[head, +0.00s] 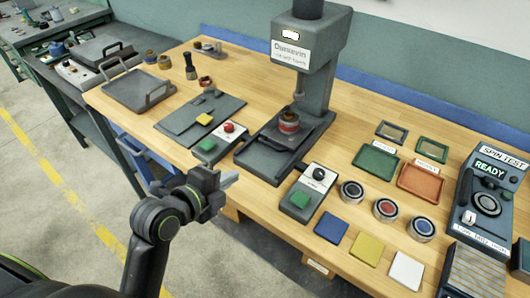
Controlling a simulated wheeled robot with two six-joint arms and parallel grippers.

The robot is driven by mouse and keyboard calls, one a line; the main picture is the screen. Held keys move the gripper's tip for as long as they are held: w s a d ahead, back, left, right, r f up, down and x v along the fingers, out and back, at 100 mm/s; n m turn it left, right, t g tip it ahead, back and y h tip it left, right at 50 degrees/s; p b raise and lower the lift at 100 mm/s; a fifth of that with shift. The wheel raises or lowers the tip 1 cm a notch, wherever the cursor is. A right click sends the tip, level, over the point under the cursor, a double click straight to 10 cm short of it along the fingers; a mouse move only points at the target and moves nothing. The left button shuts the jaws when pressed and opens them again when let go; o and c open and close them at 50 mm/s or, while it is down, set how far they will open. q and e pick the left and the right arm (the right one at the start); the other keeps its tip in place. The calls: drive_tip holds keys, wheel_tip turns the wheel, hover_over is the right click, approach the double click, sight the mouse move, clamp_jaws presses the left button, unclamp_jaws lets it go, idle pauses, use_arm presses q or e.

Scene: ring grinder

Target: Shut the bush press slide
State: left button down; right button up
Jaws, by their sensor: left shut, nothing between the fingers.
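The bush press (313,50) is a tall grey machine with a white label, at the back middle of the workbench. Its slide (262,160) is a dark flat tray at the foot of the press, and its front end sticks out toward the bench's front edge. My left gripper (230,179) is shut and empty. It appears just in front of the slide's front-left end, near the bench edge; I cannot tell whether it touches. My right gripper is not in view.
A control box with red and green buttons (220,142) stands left of the slide, and one with a dial (309,191) stands right of it. Coloured pads, several round pucks and a spin test machine (487,195) fill the right. A grey tray (138,92) lies left.

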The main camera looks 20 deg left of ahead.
use_arm(q)
drive_tip(key=p, duration=0.2)
approach(282, 138)
drive_tip(key=shift+m, duration=0.4)
drive_tip(key=s+f, duration=0.1)
drive_tip(key=s+a+f, duration=0.1)
drive_tip(key=s, duration=0.1)
drive_tip(key=shift+s+a+f, duration=0.1)
drive_tip(key=shift+f, duration=0.25)
drive_tip(key=shift+w+d+r+p, duration=0.15)
drive_tip(key=shift+w+d, duration=0.05)
drive_tip(key=shift+w, duration=0.35)
drive_tip(key=shift+w+d+r+p, duration=0.15)
drive_tip(key=shift+w, duration=0.4)
drive_tip(key=shift+w+d, duration=0.15)
drive_tip(key=shift+w, duration=0.45)
drive_tip(key=w, duration=0.1)
drive_tip(key=w+d, duration=0.1)
drive_tip(key=w, duration=0.1)
drive_tip(key=w+b, duration=0.1)
drive_tip(key=shift+w+d, duration=0.35)
drive_tip(key=shift+d, duration=0.05)
drive_tip(key=shift+s+r, duration=0.1)
drive_tip(key=shift+r, duration=0.05)
